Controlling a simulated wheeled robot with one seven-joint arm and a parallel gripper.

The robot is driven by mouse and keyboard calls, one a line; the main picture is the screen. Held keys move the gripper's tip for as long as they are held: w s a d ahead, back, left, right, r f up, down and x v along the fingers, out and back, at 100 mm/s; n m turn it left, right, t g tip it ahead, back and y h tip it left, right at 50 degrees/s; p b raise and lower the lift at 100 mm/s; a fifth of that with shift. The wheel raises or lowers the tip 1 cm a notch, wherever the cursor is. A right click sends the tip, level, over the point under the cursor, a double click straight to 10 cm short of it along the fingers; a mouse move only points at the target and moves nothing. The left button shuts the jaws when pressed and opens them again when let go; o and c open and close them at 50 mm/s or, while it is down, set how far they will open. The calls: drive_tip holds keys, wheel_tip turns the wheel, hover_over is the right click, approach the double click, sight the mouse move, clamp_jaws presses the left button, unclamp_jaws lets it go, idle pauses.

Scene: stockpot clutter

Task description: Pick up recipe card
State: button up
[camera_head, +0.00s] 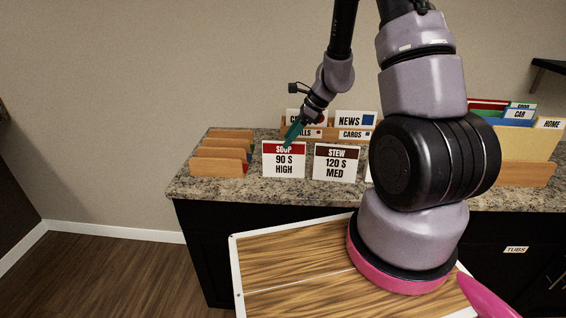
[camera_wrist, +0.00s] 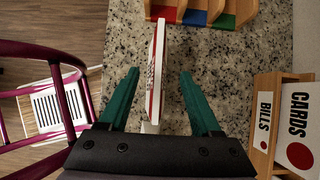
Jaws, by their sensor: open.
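A white recipe card with a red top band reading SOUP 90 S HIGH (camera_head: 284,163) stands upright near the counter's front edge. In the wrist view my gripper (camera_wrist: 159,75) is open, and the card (camera_wrist: 156,60) shows nearly edge-on between the two fingers, with a gap on each side. A second card, with a dark top band reading STEW 120 S MED (camera_head: 335,164), stands just to the right. Further right, another white card is mostly hidden behind my arm.
An empty-looking wooden slotted rack (camera_head: 221,160) stands left of the SOUP card; its colored slots show in the wrist view (camera_wrist: 205,12). A holder labeled CARDS (camera_head: 352,134) with a NEWS card (camera_head: 355,118) stands behind. Colored folders (camera_head: 520,135) are at right. Granite counter (camera_head: 215,187) is bare in front.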

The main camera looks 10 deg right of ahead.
sight(279, 150)
drive_tip(key=shift+x, duration=3.1)
drive_tip(key=shift+a, duration=0.15)
clamp_jaws()
